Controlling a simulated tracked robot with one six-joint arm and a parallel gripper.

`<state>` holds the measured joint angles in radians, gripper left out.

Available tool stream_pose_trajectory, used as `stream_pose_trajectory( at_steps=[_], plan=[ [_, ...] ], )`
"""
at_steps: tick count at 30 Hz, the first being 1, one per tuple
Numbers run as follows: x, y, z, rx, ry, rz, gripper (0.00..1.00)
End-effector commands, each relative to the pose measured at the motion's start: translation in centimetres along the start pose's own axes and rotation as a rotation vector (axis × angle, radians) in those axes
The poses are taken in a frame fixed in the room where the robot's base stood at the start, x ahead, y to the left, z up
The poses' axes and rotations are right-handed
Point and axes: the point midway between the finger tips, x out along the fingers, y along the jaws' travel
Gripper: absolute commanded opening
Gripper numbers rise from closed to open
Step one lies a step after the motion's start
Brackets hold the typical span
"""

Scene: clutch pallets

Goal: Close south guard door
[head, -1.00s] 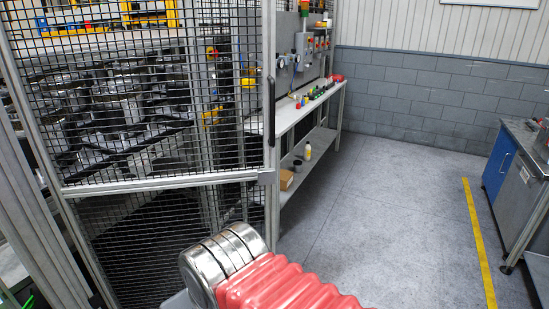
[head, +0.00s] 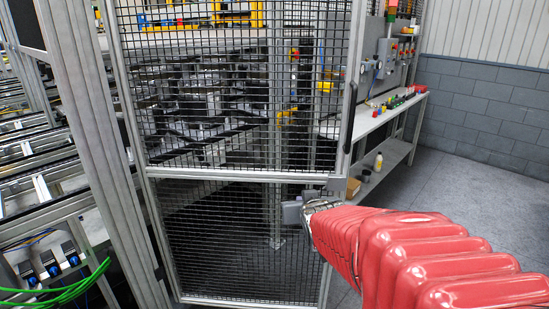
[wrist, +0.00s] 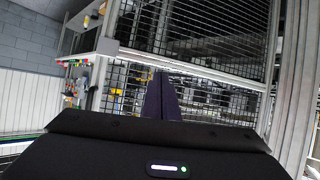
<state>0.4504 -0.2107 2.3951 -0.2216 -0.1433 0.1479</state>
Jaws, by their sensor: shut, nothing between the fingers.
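The guard door (head: 240,176), a black mesh panel in a grey metal frame with a middle rail, fills the centre of the head view. A dark upright handle (head: 349,118) is on its right stile. The end of my arm is in front of the lower right of the door, just below the rail. My gripper (wrist: 162,98) shows in the wrist view as dark fingers, shut and empty, pointing at the mesh and rail (wrist: 190,67). I cannot tell whether it touches the door. The latch side is not clear.
A thick grey post (head: 85,130) stands left of the door, with conveyor frames (head: 40,180) and green cables (head: 70,285) beyond. A workbench (head: 375,115) with small coloured parts stands behind on the right. Grey floor (head: 440,180) is open at the right.

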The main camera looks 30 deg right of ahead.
Motion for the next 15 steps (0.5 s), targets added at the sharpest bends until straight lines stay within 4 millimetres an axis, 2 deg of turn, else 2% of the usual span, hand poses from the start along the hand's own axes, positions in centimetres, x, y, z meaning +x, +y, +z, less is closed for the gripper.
stream_pose_trajectory(
  at_steps=[1, 6, 12, 15],
  plan=[
    [1.2, 1.6, -0.1, 0.013, 0.028, 0.022, 0.0],
    [4.3, 6.4, -1.3, 0.041, 0.158, 0.074, 0.0],
    [6.6, 12.2, -1.7, 0.068, 0.309, 0.124, 0.0],
    [7.2, 14.8, -1.7, 0.079, 0.378, 0.144, 0.0]
  ],
)
